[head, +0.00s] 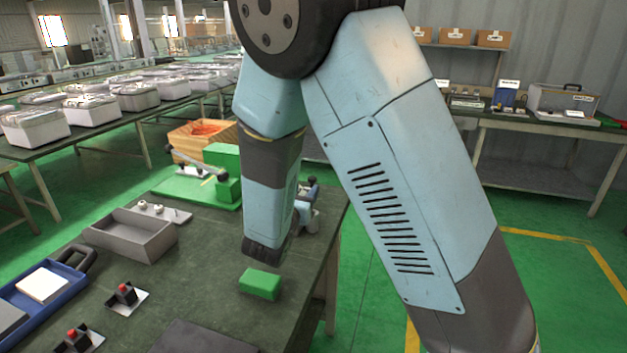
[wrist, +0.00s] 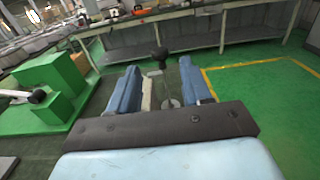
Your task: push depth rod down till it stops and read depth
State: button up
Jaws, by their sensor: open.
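In the wrist view my gripper (wrist: 160,69) is open, its two blue fingers apart with a gap between them. A black knob (wrist: 160,53) on a thin upright rod shows in that gap, seemingly beyond or between the fingertips; contact cannot be made out. A pale upright part (wrist: 148,94) stands by the rod, partly hidden by the left finger. In the head view my forearm hides most of the gripper and the rod; only a small blue, dark and grey cluster (head: 309,208) shows at its right. No depth reading is legible.
A green lever fixture (head: 222,175) stands left of my forearm; it also shows in the wrist view (wrist: 55,90). A green block (head: 261,284), grey tray (head: 132,234), red-button boxes (head: 125,294) and blue tray (head: 45,287) lie on the dark bench. Floor right of the bench is clear.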

aim_at(311, 181)
jog(key=x, duration=0.7)
jog(key=shift+w, duration=0.15)
jog(key=shift+c, duration=0.4)
grip_shut()
jog(key=shift+f, duration=0.1)
